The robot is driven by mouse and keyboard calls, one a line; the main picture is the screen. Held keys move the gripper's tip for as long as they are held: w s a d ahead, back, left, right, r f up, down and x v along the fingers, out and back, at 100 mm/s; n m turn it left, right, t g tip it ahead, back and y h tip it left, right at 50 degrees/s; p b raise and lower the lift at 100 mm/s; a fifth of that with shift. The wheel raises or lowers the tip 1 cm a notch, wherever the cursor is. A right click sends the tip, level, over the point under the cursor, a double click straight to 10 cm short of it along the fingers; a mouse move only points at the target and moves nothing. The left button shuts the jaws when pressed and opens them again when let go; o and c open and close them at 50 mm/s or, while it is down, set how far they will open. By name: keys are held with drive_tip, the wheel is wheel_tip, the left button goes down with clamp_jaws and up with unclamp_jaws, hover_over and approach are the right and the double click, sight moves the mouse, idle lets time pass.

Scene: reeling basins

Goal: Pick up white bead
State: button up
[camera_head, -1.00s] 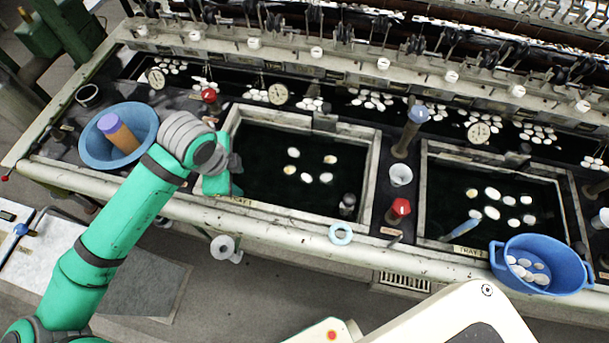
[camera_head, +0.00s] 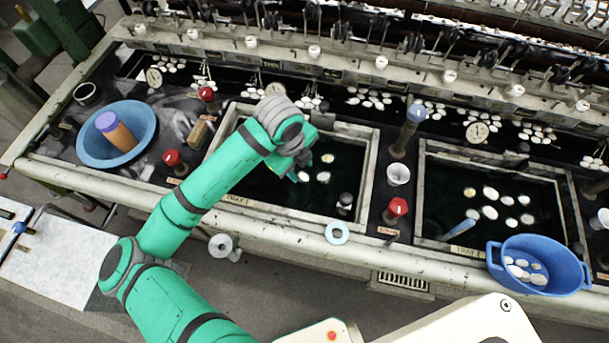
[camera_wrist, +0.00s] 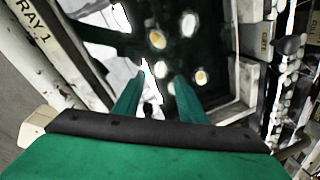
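Small white oval beads float on dark water in the left tray. In the head view, three show clear of my arm: one at the back (camera_head: 328,158), one in front (camera_head: 323,177) and one beside my gripper (camera_head: 303,176). My gripper (camera_wrist: 158,96) is over this tray with its two green fingers apart. In the wrist view, one white bead (camera_wrist: 172,88) lies beyond and between the fingertips. Other beads lie further off, including a yellow-centred one (camera_wrist: 157,40) and a white one (camera_wrist: 188,24). I cannot tell which bead the task means.
The left tray has a raised pale rim (camera_head: 372,165). A grey upright piece (camera_head: 344,203) stands inside it. The right tray (camera_head: 425,190) holds several more white ovals. A blue basin (camera_head: 145,122), a blue bucket (camera_head: 548,275), a red-topped post (camera_head: 396,210) and a light-blue ring (camera_head: 337,233) are around.

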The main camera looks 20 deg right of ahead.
sight(303, 175)
drive_tip(key=shift+w+d+f, duration=0.1)
drive_tip(key=shift+d+f, duration=0.05)
drive_tip(key=shift+f, duration=0.7)
drive_tip(key=shift+w+d+f, duration=0.15)
drive_tip(key=shift+f, duration=0.65)
drive_tip(key=shift+w+d+f, duration=0.1)
drive_tip(key=shift+d+f, duration=0.05)
drive_tip(key=shift+f, duration=0.7)
drive_tip(key=c, duration=0.7)
